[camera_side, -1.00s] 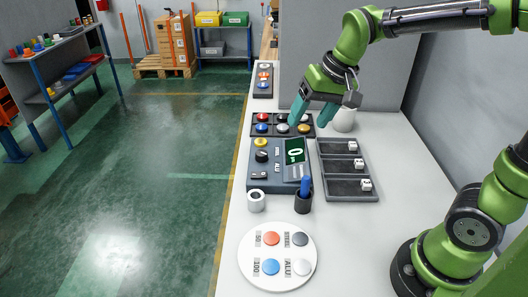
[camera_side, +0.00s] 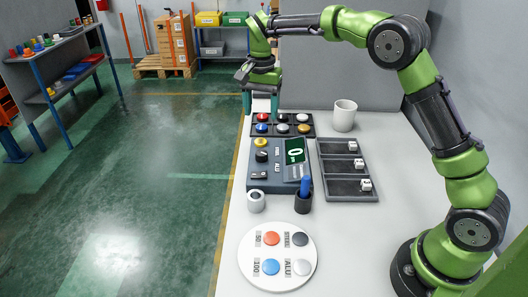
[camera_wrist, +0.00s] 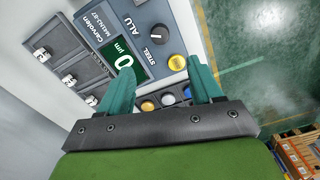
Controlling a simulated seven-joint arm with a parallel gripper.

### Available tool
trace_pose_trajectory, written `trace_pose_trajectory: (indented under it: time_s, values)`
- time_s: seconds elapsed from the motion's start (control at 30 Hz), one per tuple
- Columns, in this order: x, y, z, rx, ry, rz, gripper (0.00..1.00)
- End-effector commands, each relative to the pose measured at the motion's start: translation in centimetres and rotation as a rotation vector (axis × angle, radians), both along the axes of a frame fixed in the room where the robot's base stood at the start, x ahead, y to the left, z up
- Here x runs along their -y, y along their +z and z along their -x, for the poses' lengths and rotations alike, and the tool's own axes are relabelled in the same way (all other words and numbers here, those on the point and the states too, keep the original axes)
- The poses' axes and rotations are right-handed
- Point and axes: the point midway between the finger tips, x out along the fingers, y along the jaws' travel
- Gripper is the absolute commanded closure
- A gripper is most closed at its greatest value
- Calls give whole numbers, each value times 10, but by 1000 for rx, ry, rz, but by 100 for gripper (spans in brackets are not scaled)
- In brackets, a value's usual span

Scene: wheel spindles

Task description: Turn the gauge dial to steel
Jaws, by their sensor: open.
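The grey-blue gauge box (camera_side: 252,180) stands on the bench with a green display reading 0 (camera_side: 295,155). Its black round dial (camera_side: 261,156) sits in front of a yellow button (camera_side: 261,142). In the wrist view the dial (camera_wrist: 160,33) lies beyond my fingers, beside the ALU and STEEL labels. The dial carries a small pale mark; I cannot tell which label it points to. My gripper (camera_side: 262,105) is open and empty, its teal fingers pointing down behind the gauge, near the far edge of the button tray. It also shows in the wrist view (camera_wrist: 160,77), apart from the dial.
A black tray of coloured buttons (camera_side: 272,130) lies behind the gauge. A three-slot dark tray (camera_side: 345,170) and a white mug (camera_side: 344,115) stand to the right. A metal ring (camera_side: 256,201), a cup with a blue pen (camera_side: 303,203) and a round white plate (camera_side: 277,282) are in front.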

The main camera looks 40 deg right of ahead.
Motion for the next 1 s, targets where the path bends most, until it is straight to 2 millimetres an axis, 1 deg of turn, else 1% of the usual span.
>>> trace_pose_trajectory:
  time_s: [0.03,0.1,0.4,0.5,0.6,0.7,0.83,1.0]
  values:
    - [0,-12,1,-6,0,1,35]
    - [0,-28,1,-7,1,0,35]
    - [0,-93,1,-4,1,-1,35]
    - [0,-111,1,-4,2,0,35]
    - [0,-124,0,-1,1,0,35]
    - [0,-134,0,-1,2,0,35]
    - [0,-139,0,1,2,-1,35]
    - [0,-140,0,1,2,-1,35]
